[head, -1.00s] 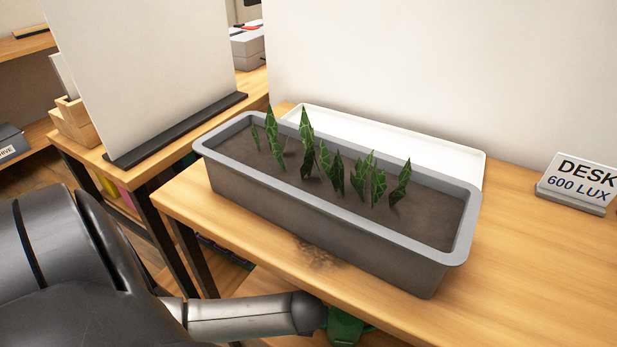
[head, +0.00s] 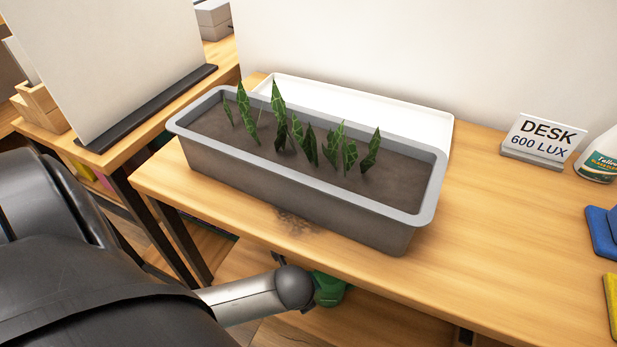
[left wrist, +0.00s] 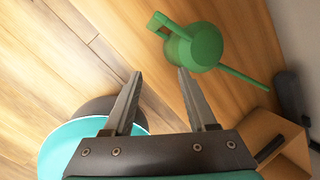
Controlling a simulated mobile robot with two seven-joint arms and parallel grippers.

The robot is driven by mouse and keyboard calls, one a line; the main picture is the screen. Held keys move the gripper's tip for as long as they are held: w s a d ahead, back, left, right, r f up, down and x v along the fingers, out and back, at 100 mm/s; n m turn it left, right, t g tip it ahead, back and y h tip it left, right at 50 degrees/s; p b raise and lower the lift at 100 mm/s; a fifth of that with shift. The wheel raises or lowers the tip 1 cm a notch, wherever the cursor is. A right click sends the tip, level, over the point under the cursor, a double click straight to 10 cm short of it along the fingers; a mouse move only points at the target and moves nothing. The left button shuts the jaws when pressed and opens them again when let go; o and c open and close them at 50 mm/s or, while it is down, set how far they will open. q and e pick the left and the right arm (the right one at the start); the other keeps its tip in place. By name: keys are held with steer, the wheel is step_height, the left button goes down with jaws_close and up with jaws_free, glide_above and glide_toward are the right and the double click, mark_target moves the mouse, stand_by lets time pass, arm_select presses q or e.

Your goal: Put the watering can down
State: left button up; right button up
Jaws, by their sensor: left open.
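The green watering can (left wrist: 200,45) is in the left wrist view, just past the fingertips, with its handle at the upper left and its thin spout pointing to the lower right. It is over a wooden surface; I cannot tell its exact contact with it. My left gripper (left wrist: 159,73) is open, with nothing between its fingers, and apart from the can's body. In the head view part of the green can (head: 329,289) shows below the desk's front edge, behind my left arm. The left fingers are hidden there. My right gripper is not in view.
A grey planter (head: 300,195) with several leafy plants stands on the desk (head: 480,245), a white tray (head: 420,118) behind it. A desk sign (head: 541,142), a bottle (head: 602,158) and a blue item (head: 603,230) are at the right. The desk between planter and sign is clear.

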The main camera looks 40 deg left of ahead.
arm_select(q)
steer(key=s+d+f+n+h, duration=0.1)
steer(key=s+d+n, duration=0.1)
steer(key=n, duration=0.8)
steer(key=s+d+n, duration=0.3)
steer(key=n, duration=0.7)
steer(key=shift+d+f+h, duration=0.4)
steer(key=shift+s+a, duration=0.1)
